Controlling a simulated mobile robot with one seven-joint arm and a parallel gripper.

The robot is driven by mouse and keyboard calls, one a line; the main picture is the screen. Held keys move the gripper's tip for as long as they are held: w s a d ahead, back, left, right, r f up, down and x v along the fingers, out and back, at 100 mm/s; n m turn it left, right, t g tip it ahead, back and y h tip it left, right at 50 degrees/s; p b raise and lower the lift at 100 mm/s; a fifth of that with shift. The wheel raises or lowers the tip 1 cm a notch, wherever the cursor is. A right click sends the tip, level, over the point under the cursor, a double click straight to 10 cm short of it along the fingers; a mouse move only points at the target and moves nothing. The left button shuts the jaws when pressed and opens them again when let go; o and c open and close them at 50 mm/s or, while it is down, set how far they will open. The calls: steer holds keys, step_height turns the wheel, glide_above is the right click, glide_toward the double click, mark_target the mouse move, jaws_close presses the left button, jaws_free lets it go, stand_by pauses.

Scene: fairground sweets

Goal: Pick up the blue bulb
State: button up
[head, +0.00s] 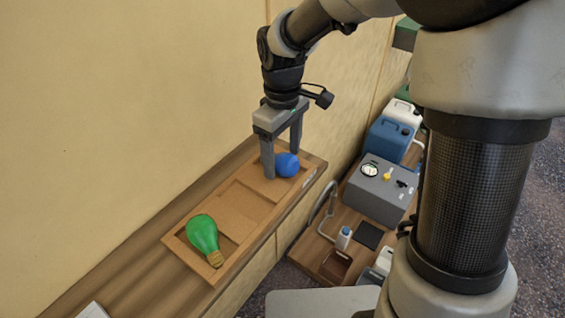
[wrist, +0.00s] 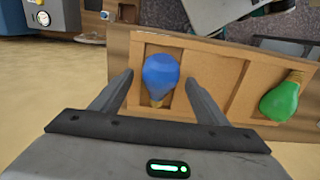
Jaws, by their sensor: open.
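The blue bulb (head: 287,164) lies in the far compartment of a wooden tray (head: 240,204) on a narrow wooden shelf. In the wrist view the blue bulb (wrist: 161,77) lies with its brass base towards my gripper. My gripper (wrist: 160,85) is open, with one finger on each side of the bulb and visible space between. In the head view my gripper (head: 281,165) points down over the far end of the tray, and one finger partly hides the bulb. A green bulb (head: 204,236) lies in the near compartment and also shows in the wrist view (wrist: 280,101).
The tray's middle section is empty. A wall (head: 130,100) rises close behind the shelf (head: 120,268). To the right stand a grey box with a gauge (head: 376,190), a blue canister (head: 388,139) and a thin metal tap (head: 328,205) on a lower wooden surface.

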steer(key=shift+f, duration=0.15)
steer(key=c, duration=0.9)
